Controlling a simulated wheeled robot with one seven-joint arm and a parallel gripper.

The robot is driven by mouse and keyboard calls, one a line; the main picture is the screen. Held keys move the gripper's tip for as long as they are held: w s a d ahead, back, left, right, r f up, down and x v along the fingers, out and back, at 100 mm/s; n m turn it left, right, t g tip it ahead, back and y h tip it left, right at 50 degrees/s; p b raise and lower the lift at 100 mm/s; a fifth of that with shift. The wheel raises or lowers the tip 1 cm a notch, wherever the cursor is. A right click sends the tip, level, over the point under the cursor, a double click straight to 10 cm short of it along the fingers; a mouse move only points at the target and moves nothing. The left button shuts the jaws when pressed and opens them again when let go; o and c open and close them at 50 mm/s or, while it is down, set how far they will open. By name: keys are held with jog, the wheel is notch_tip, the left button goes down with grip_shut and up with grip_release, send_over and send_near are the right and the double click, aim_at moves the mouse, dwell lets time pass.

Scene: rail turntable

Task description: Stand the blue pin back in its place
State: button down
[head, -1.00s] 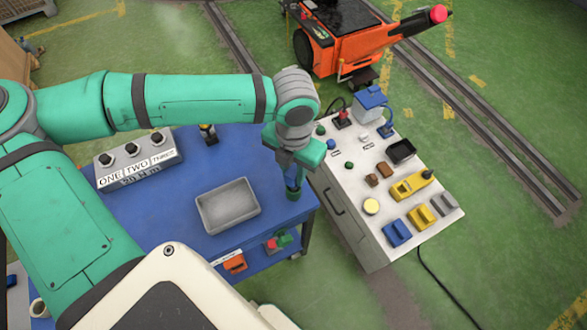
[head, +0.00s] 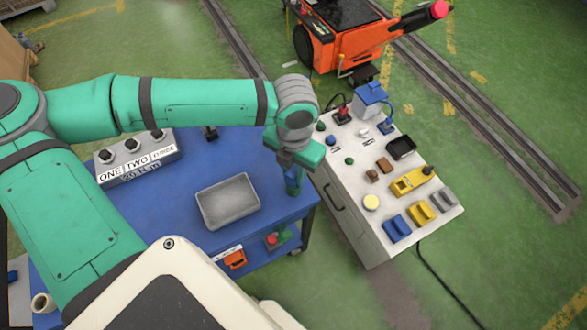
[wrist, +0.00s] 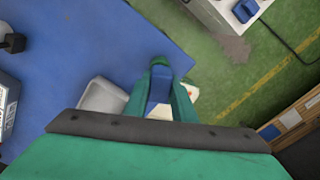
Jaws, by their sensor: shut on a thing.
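My gripper (head: 293,186) is shut on the blue pin and points down over the right end of the blue table. In the wrist view the blue pin (wrist: 160,87) shows between the two green fingers, and my gripper (wrist: 160,75) hides part of it. In the head view only a little blue shows between the fingers. I cannot tell whether the pin's lower end touches the table. A grey block (head: 140,158) marked ONE, TWO and a third word stands at the table's back left, with black round parts on top. The pin's place is not clear to see.
A grey tray (head: 228,226) lies on the blue table (head: 180,215) left of my gripper. A small black thing (head: 210,133) stands behind it. A white control cabinet (head: 352,205) with several switches stands close on the right. Bare table lies between tray and block.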

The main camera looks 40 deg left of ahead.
jog(key=shift+f, duration=0.7)
jog(key=c, duration=1.4)
grip_release()
notch_tip(320, 180, up, 11)
jog(key=shift+f, duration=0.1)
